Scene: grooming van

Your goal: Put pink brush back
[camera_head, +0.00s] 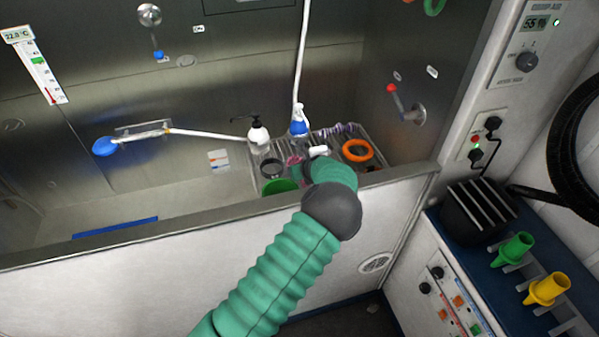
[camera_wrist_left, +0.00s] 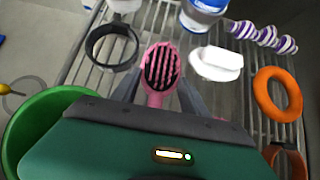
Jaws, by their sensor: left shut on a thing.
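The pink brush (camera_wrist_left: 160,70) stands between the two fingers of my left gripper (camera_wrist_left: 158,92) in the left wrist view, bristle head up and over the wire rack (camera_wrist_left: 152,18). The gripper is shut on it; the lower handle is largely hidden by the gripper body. In the head view a bit of pink (camera_head: 295,160) shows beside my green-sleeved left arm, whose wrist hides most of the gripper. I cannot tell whether the brush touches the rack. My right gripper is in neither view.
Around the brush are a black ring (camera_wrist_left: 112,45), a white object (camera_wrist_left: 215,63), an orange ring (camera_wrist_left: 277,94), a purple striped item (camera_wrist_left: 262,36) and a green bowl (camera_wrist_left: 40,125). A pump bottle (camera_head: 258,133) and blue-topped sprayer (camera_head: 298,121) stand behind. The tub's front wall (camera_head: 200,220) lies under my arm.

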